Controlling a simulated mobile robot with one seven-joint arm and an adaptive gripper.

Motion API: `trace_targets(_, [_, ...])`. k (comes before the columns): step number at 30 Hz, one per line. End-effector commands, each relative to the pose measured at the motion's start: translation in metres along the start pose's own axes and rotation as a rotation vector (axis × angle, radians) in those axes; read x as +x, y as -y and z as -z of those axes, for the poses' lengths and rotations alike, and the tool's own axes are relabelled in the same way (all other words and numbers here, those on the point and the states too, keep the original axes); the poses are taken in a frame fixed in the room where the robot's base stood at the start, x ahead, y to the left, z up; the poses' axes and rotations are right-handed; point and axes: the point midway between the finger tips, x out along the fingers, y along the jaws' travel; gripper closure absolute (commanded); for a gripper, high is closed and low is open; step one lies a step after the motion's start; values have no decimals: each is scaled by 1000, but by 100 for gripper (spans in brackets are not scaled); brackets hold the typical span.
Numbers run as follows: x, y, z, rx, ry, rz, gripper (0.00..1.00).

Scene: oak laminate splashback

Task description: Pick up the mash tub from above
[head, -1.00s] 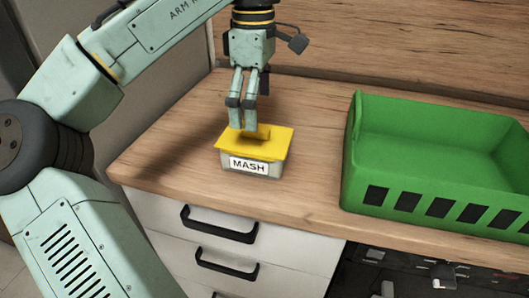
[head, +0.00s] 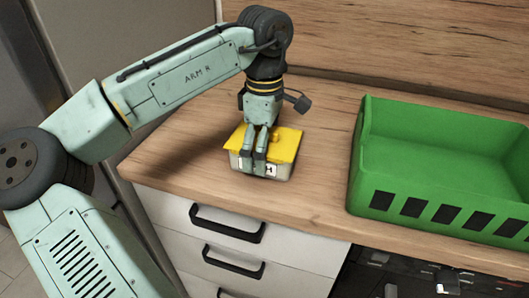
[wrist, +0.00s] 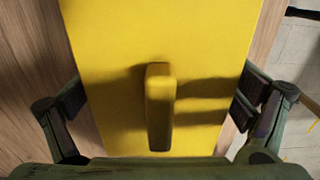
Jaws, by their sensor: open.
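The mash tub (head: 281,172) stands upright on the wooden worktop, pale with a yellow lid (head: 290,142) and a white front label that my fingers mostly hide. The lid has a raised yellow bar handle, which shows in the wrist view (wrist: 160,105). My gripper (head: 253,170) points down at the tub, and its fingers cover part of the lid and front. In the wrist view my open fingers lie left and right of the handle, with clear gaps to it. Nothing is held. Whether the fingertips touch the tub cannot be told.
A large green bin (head: 432,198) with black slots stands to the right on the worktop (head: 318,185), with bare wood between it and the tub. White drawers (head: 225,240) with black handles are below the front edge. A wooden splashback (head: 410,50) rises behind.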

Motion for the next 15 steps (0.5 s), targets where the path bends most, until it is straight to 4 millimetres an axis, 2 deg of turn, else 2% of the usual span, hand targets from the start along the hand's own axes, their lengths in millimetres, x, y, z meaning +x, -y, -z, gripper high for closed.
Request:
trace_targets(2, [0, 0, 0, 0, 0, 0, 5])
trace_targets(15, [-1, 0, 0, 0, 0, 0, 34])
